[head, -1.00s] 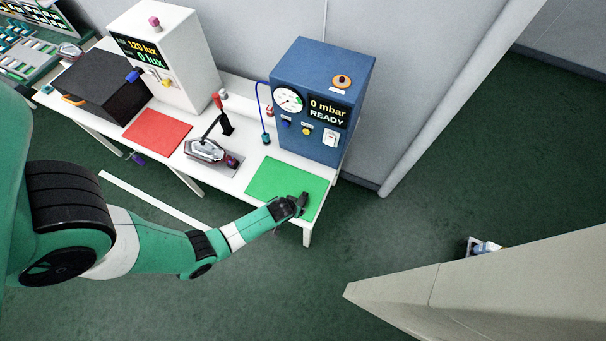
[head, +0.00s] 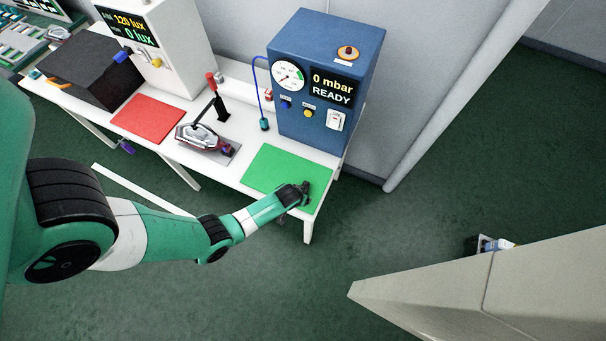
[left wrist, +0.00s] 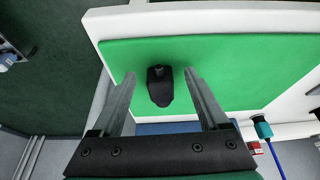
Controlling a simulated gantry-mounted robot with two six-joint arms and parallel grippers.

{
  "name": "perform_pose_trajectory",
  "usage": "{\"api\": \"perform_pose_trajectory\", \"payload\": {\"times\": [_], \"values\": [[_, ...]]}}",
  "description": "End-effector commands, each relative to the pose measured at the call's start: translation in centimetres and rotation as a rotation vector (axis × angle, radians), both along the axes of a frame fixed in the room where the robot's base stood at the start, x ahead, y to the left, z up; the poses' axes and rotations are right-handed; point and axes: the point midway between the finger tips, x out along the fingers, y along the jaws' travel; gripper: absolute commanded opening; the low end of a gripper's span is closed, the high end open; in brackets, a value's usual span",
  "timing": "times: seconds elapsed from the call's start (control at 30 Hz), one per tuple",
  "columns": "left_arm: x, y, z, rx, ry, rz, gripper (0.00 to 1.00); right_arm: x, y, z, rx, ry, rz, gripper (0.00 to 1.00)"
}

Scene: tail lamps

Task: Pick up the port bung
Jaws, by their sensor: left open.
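A small black piece with a short stub on top, which looks like the port bung (left wrist: 160,86), is on the green mat (left wrist: 215,60) in the left wrist view. My left gripper (left wrist: 160,76) is open, with one finger on each side of the black piece and visible gaps between. I cannot tell how far the fingertips are above the mat. In the head view the left gripper (head: 305,190) is over the right part of the green mat (head: 270,168), and I cannot separate the black piece from the dark gripper there. My right gripper is not in view.
A blue gauge box (head: 325,85) reading "0 mbar READY" stands behind the mat. A teal-ended blue hose (head: 264,124), a lamp in a fixture (head: 205,138) and a red mat (head: 148,118) lie to the left. The table's right edge is close to the gripper.

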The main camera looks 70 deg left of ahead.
Motion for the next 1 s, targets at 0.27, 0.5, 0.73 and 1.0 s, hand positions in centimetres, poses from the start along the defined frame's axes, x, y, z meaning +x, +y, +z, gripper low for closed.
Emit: {"api": "perform_pose_trajectory", "payload": {"times": [0.27,0.5,0.73,1.0], "values": [[0.14,0.16,-0.41,0.000,0.000,0.000,0.78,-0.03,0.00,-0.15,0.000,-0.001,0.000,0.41],[0.14,0.15,-0.41,0.000,0.000,0.000,0.34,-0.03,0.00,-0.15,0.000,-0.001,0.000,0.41],[0.14,0.15,-0.41,0.000,0.000,0.000,0.00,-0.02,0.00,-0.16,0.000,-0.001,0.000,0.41],[0.15,0.16,-0.32,0.001,-0.001,0.000,0.00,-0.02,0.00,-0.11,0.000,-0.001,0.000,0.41]]}}
